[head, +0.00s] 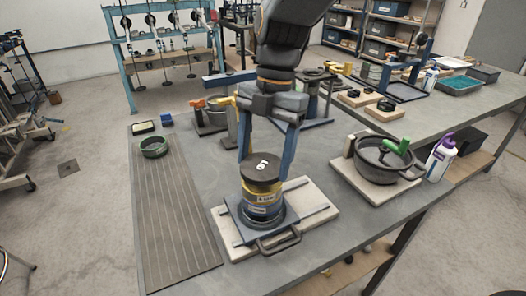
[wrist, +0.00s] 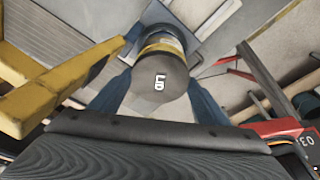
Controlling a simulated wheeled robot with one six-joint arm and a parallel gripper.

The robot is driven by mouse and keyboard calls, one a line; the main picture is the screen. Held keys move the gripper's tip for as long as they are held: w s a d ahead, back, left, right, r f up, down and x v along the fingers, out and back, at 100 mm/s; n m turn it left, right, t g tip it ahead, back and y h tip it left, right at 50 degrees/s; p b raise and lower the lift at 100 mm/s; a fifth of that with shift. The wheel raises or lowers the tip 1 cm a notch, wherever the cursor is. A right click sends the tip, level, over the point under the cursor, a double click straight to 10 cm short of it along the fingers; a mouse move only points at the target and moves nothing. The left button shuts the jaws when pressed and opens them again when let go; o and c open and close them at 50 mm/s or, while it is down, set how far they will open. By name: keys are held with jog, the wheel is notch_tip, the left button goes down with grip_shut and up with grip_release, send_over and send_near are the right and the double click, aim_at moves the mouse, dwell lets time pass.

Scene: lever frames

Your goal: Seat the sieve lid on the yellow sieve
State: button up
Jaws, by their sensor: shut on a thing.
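The sieve lid (head: 265,163) is a dark round disc with a white mark on top. My gripper (head: 264,166) points down with its two blue fingers on opposite sides of the lid, shut on it. The yellow sieve (head: 262,189) is directly below the lid, lined up with it and upright on a stack with a blue band. I cannot tell whether a small gap is left between them. In the wrist view the lid (wrist: 160,77) sits between the blue fingers, and part of the yellow sieve (wrist: 164,43) shows beyond it.
A dark pot (head: 375,163) with a green handle is at right, beside a white bottle (head: 440,156). A green ring (head: 153,147) lies on the ribbed mat (head: 172,215) at left.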

jog(key=shift+f, duration=0.6)
jog(key=shift+f+b, duration=0.4)
jog(key=shift+b, duration=0.05)
jog(key=o, duration=1.2)
jog(key=b+v, duration=0.1)
jog(key=v, duration=0.5)
jog(key=shift+w+r, duration=0.1)
jog(key=shift+r, duration=0.3)
jog(key=shift+w+d+r, duration=0.1)
jog(key=shift+r, duration=0.45)
